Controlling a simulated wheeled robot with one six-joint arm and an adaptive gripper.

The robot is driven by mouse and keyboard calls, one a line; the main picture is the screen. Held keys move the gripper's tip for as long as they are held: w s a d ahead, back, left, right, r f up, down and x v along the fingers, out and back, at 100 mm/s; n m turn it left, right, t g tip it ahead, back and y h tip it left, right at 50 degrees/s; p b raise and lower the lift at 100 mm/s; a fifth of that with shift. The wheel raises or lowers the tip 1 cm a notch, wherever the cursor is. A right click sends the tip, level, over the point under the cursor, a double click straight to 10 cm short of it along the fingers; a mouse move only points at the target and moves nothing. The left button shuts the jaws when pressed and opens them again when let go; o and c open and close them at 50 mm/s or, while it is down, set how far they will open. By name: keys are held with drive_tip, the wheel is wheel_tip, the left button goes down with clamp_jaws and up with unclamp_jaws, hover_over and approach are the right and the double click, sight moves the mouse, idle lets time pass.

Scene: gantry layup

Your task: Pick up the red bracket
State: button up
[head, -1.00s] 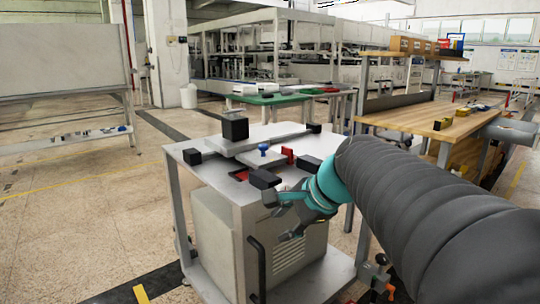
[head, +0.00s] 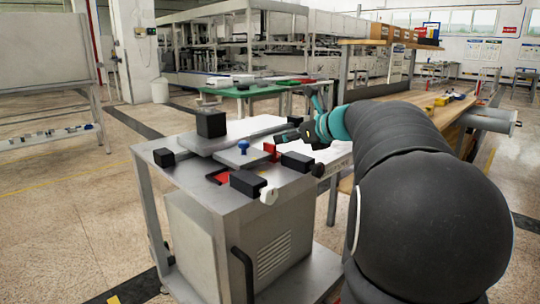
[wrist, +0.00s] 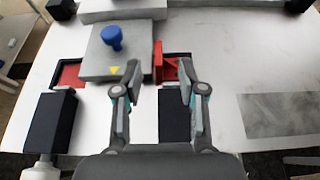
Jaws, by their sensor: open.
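The red bracket (head: 269,148) stands upright on the white-topped cart, right beside a grey plate with a blue knob. In the wrist view the bracket (wrist: 160,62) touches or nearly touches the plate's right edge. My gripper (wrist: 160,70) is open and empty, its fingers pointing towards the bracket. The bracket shows between the two fingertips in that picture, but I cannot tell the height gap. In the head view my gripper (head: 290,138) is just right of the bracket, partly hidden by my arm.
The grey plate (wrist: 108,65) carries the blue knob (wrist: 112,37). A tall black block (head: 211,123) stands further back. The cart top at right is mostly clear.

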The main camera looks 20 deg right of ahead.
sight(271, 144)
drive_tip(key=shift+f+x, duration=0.2)
drive_tip(key=shift+x, duration=1.55)
drive_tip(key=shift+f+x, duration=0.15)
drive_tip(key=shift+x, duration=1.55)
drive_tip(key=shift+s, duration=0.2)
clamp_jaws()
